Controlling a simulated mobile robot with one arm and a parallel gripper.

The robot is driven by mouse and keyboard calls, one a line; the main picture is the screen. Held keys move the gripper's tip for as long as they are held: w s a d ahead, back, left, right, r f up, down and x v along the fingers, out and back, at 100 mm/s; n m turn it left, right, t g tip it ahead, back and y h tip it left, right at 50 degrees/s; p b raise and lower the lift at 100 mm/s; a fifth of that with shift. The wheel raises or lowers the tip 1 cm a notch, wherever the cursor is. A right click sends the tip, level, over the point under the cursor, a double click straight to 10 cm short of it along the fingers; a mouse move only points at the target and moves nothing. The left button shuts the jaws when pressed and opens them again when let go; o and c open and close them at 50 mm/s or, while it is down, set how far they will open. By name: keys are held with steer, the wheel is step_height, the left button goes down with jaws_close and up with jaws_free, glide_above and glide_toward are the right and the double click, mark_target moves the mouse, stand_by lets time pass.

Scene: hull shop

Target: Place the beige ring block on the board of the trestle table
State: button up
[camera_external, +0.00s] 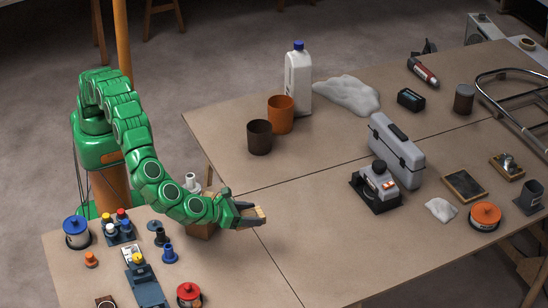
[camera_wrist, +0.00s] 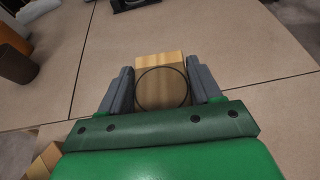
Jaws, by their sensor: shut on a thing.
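My gripper (camera_external: 251,212) is shut on the beige ring block (camera_external: 261,212), whose outer end sticks out past the fingers. In the wrist view the block (camera_wrist: 160,75) sits between the two grey fingers, with a dark circle on its face. The trestle table's tan board (camera_external: 330,230) lies below and ahead of the gripper. The block appears to be over the board, but its height above it is hard to tell.
A brown wooden box (camera_external: 202,230) stands under my wrist. A dark cup (camera_external: 259,138) and an orange cup (camera_external: 281,115) stand at the back. A grey toolbox (camera_external: 397,152) and a grey-black device (camera_external: 377,187) stand right. The board's front middle is clear.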

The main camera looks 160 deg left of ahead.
mark_target(253, 214)
steer(key=shift+s+a+f+n+g, duration=0.3)
steer(key=shift+s+a+f+g, duration=0.2)
steer(key=shift+s+a+f, duration=0.25)
steer(key=shift+a+f, duration=0.2)
steer(key=shift+f, duration=4.75)
steer(key=shift+f, duration=0.1)
steer(key=o, duration=1.1)
steer(key=shift+d+r, duration=0.25)
steer(key=shift+d, duration=0.05)
steer(key=v, duration=1.1)
steer(key=shift+d+r, duration=0.1)
steer(key=shift+d, duration=0.1)
